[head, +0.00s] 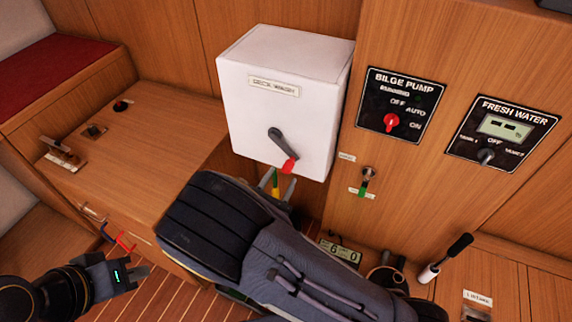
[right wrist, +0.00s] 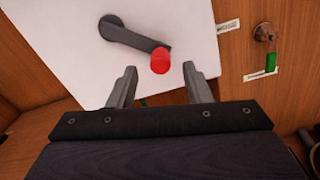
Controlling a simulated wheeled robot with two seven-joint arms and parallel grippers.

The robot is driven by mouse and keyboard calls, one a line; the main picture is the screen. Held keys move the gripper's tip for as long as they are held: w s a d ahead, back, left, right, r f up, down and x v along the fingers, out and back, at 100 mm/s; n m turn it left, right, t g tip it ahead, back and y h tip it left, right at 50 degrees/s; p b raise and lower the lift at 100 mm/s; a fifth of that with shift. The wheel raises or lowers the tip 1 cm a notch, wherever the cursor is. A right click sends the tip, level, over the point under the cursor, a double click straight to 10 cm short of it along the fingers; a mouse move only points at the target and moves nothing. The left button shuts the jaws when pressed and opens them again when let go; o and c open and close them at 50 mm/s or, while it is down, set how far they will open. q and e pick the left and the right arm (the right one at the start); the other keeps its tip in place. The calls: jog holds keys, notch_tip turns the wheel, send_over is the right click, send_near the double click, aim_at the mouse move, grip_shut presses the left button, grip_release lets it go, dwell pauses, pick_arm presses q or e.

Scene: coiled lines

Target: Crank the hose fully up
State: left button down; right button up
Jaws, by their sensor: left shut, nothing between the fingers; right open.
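A white box labelled "DECK WASH" (head: 285,108) is mounted on the wooden wall. On its front is a grey crank arm (head: 278,140) pointing down and right to a red knob (head: 290,166). In the right wrist view the red knob (right wrist: 160,62) lies in line between the tips of my open, empty right gripper (right wrist: 160,68); whether they surround it is unclear. A yellow and green piece (head: 275,184), perhaps the hose end, shows below the box, partly hidden by my right gripper. My left gripper (head: 122,275) is shut and empty, low at the left, away from the box.
To the box's right are a bilge pump panel (head: 400,104), a fresh water panel (head: 502,128) and a small valve with a green handle (head: 364,186). A wooden counter (head: 150,130) with small fittings lies left. A white-and-black lever (head: 445,258) stands lower right.

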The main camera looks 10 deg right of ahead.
aim_at(286, 171)
jog(key=x, duration=0.5)
jog(key=shift+p, duration=0.3)
jog(key=shift+c, duration=0.2)
grip_shut()
